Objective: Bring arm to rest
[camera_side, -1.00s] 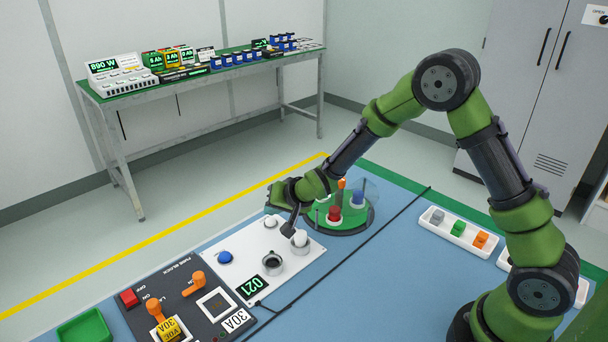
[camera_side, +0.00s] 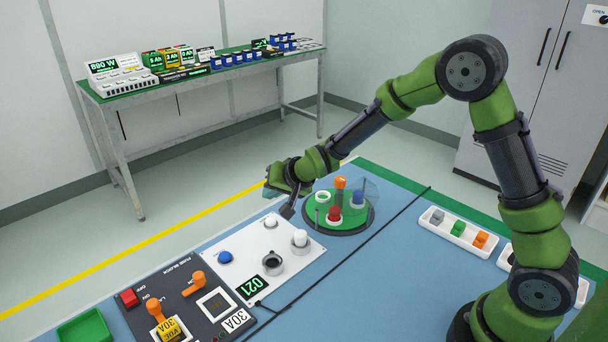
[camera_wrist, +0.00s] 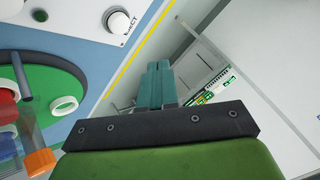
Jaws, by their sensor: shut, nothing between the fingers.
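My gripper (camera_side: 272,186) is at the end of my raised arm, above and beyond the far edge of the white panel (camera_side: 240,247). Its teal fingers (camera_wrist: 157,85) are together in the wrist view, with nothing between them. They point outward toward the floor and the back bench. My gripper is apart from the green turntable (camera_side: 350,225), which lies to its right with a red piece (camera_side: 334,214), a blue piece (camera_side: 358,198) and an orange-topped piece (camera_side: 340,184) on it.
The panel carries a blue button (camera_side: 225,257), a dark ring socket (camera_side: 272,263) and white knobs. A fuse block (camera_side: 205,300) with orange handles stands at front left. A white tray (camera_side: 445,232) of coloured blocks is at right. A bench (camera_side: 150,95) stands behind.

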